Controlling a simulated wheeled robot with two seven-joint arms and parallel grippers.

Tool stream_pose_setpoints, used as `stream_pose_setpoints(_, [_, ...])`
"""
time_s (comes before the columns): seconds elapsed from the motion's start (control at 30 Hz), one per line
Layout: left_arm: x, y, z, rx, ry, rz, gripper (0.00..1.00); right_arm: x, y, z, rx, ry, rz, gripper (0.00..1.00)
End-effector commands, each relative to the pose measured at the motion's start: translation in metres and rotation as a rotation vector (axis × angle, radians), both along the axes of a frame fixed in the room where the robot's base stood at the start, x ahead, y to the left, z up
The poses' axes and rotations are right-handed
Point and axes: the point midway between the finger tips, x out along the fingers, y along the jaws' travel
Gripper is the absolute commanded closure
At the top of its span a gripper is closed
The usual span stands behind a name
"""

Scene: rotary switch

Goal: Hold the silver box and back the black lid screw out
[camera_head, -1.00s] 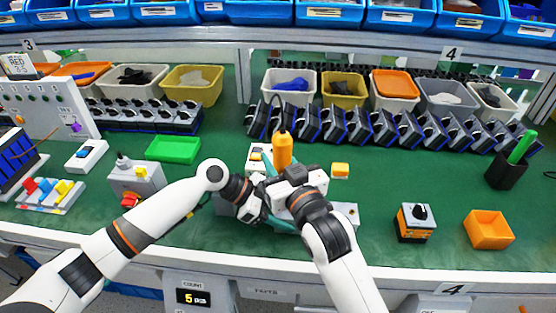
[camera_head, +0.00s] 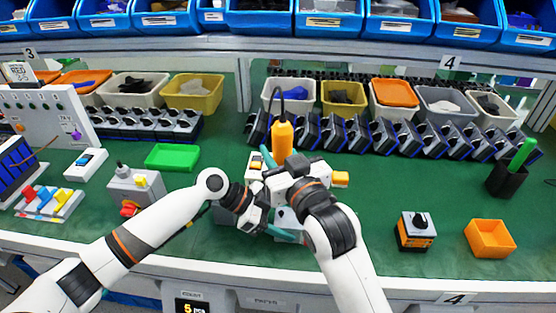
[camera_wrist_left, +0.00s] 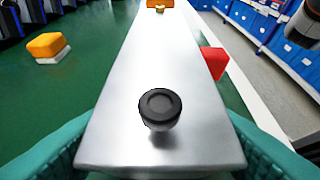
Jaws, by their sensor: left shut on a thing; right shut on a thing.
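The silver box (camera_wrist_left: 150,60) runs away from me in the left wrist view, with the black lid screw (camera_wrist_left: 160,105) standing on its near top. In the head view only a piece of the box (camera_head: 289,217) shows between my arms; the screw is hidden there. My left gripper (camera_head: 270,226) is shut on the box, its teal fingers along both sides in the wrist view. My right gripper (camera_head: 270,160) is above and behind the left one, shut on an upright orange driver (camera_head: 282,142) with a dark cable at its top. The driver's tip is hidden.
A yellow-orange button block (camera_wrist_left: 46,46) stands beside the box on the green mat. A red part (camera_wrist_left: 214,62) shows at the box's other side. An orange-and-black switch unit (camera_head: 416,231) and an orange bin (camera_head: 490,238) stand at right, with free mat between.

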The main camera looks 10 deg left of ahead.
Motion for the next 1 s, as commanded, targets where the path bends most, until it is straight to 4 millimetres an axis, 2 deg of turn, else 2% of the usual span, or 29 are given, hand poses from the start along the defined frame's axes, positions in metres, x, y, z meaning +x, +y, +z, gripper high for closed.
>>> stream_pose_setpoints(0.33, [0.0,0.0,0.001,-0.001,0.0,0.0,0.87,0.0,0.0,0.006,0.003,-0.004,0.001,1.0])
stream_pose_setpoints(0.37, [0.0,0.0,0.001,-0.001,0.0,0.0,0.42,0.0,0.0,0.006,0.003,-0.004,0.001,1.0])
stream_pose_setpoints(0.5, [0.0,0.0,0.001,-0.001,0.0,0.0,0.2,0.0,0.0,0.006,0.003,-0.004,0.001,1.0])
stream_pose_setpoints(0.83, [0.0,0.002,0.002,0.0,-0.001,0.001,0.2,0.0,0.0,0.006,0.002,-0.004,0.001,1.0])
stream_pose_setpoints(1.0, [0.001,0.021,0.013,0.0,0.0,0.002,0.2,0.0,0.0,0.006,0.002,-0.004,0.001,1.0])
